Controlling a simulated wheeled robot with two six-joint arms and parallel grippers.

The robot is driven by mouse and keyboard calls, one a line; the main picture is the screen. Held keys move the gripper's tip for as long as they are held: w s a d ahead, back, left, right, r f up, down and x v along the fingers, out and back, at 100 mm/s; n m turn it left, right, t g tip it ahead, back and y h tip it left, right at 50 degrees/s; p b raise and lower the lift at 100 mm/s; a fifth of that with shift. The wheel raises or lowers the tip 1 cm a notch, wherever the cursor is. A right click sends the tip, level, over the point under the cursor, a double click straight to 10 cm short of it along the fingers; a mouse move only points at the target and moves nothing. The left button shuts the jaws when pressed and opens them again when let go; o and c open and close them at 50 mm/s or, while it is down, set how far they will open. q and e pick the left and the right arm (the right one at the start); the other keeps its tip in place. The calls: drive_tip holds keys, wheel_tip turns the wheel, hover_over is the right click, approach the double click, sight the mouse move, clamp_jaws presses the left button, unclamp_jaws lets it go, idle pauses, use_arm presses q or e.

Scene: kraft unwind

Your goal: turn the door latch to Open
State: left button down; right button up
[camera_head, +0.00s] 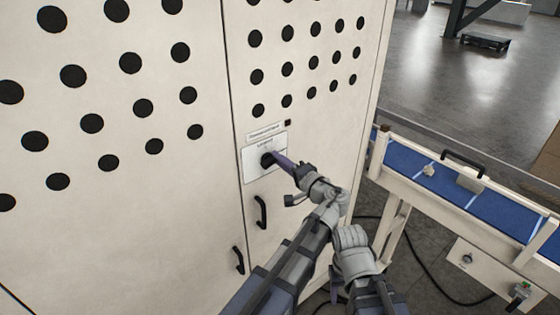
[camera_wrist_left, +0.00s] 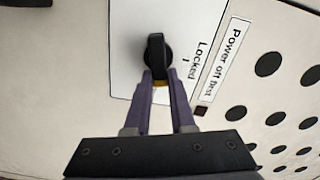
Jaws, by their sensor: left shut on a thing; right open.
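The door latch is a black knob (camera_head: 266,159) on a white plate (camera_head: 256,174) on the cream cabinet door. It also shows in the left wrist view (camera_wrist_left: 155,50), where "Locked" is printed on the plate to its right. I cannot read an "Open" mark. My left gripper (camera_head: 273,160) is at the latch, its purple fingers shut on the knob's near end; the fingertips show in the left wrist view (camera_wrist_left: 159,78). I cannot tell exactly which mark the knob points to.
A "Power off first" label (camera_wrist_left: 222,66) is beside the plate. A black door handle (camera_head: 260,212) is below it, and another (camera_head: 238,260) is on the left door. A blue conveyor (camera_head: 415,168) with cream rails stands to the right. A cable lies on the floor.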

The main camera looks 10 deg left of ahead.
use_arm(q)
drive_tip(key=m, duration=0.3)
drive_tip(key=shift+f+m, duration=0.3)
drive_tip(key=shift+f, duration=0.05)
use_arm(e)
drive_tip(key=shift+f, duration=0.3)
use_arm(q)
drive_tip(key=shift+c, duration=1)
unclamp_jaws()
